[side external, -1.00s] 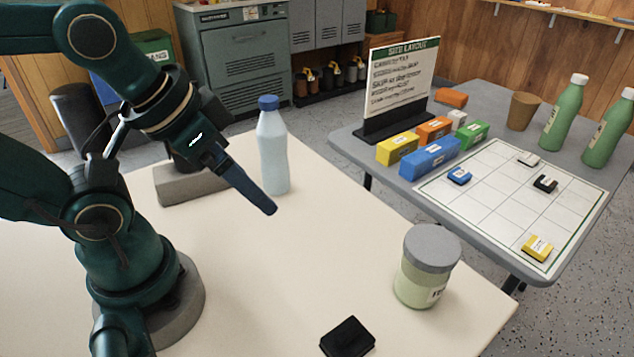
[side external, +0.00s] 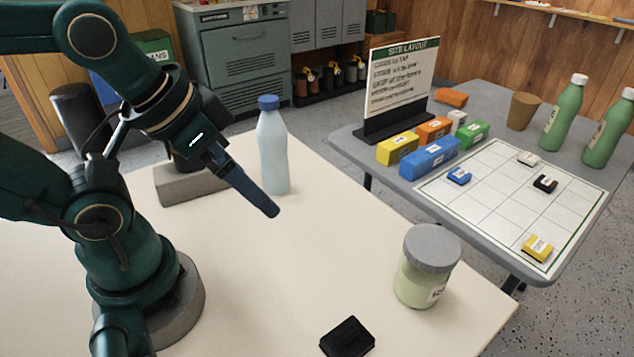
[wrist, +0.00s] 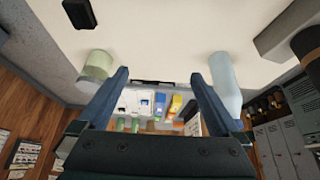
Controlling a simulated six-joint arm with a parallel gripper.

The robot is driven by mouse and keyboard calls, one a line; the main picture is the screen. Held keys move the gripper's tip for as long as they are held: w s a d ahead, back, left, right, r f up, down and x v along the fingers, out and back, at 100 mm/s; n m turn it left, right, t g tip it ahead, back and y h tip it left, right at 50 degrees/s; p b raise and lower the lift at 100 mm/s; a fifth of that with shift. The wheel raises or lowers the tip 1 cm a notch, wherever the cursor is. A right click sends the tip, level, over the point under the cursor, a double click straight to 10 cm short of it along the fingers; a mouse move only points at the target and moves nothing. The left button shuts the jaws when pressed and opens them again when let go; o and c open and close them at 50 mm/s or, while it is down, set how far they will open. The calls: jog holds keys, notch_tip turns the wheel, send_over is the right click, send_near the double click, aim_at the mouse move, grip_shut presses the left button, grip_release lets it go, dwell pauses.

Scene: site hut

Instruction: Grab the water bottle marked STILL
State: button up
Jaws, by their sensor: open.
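A pale blue water bottle (side external: 273,155) with a blue cap stands upright on the cream table; I see no readable label on it. In the wrist view the bottle (wrist: 226,88) is at the right, outside the right finger. My gripper (side external: 270,208) points down and right, in front of the bottle in the side view. In the wrist view my gripper (wrist: 160,76) is open, with nothing between the fingertips. Two green bottles, one on the left (side external: 563,115) and one on the right (side external: 609,130), stand on the grey table; their labels are too small to read.
A jar with a grey lid (side external: 427,270) and a black block (side external: 347,337) stand on the cream table (side external: 290,275). A grey block (side external: 185,186) lies behind my gripper. The grey table holds a sign (side external: 400,80), coloured blocks, a brown cup (side external: 523,110) and a grid board (side external: 490,212).

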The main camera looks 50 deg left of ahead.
jog(key=shift+r, duration=2.2)
jog(key=m+y, duration=1.2)
jog(key=m, duration=1.2)
send_over(274, 162)
jog(key=shift+w+a+t, duration=0.2)
jog(key=shift+w+t, duration=0.1)
notch_tip(274, 162, down, 14)
jog(key=shift+s+f, duration=0.1)
jog(key=shift+f, duration=0.05)
jog(key=shift+a+f+n, duration=0.15)
jog(key=shift+f+n, duration=0.15)
jog(key=shift+f, duration=0.05)
jog(key=shift+x, duration=2.45)
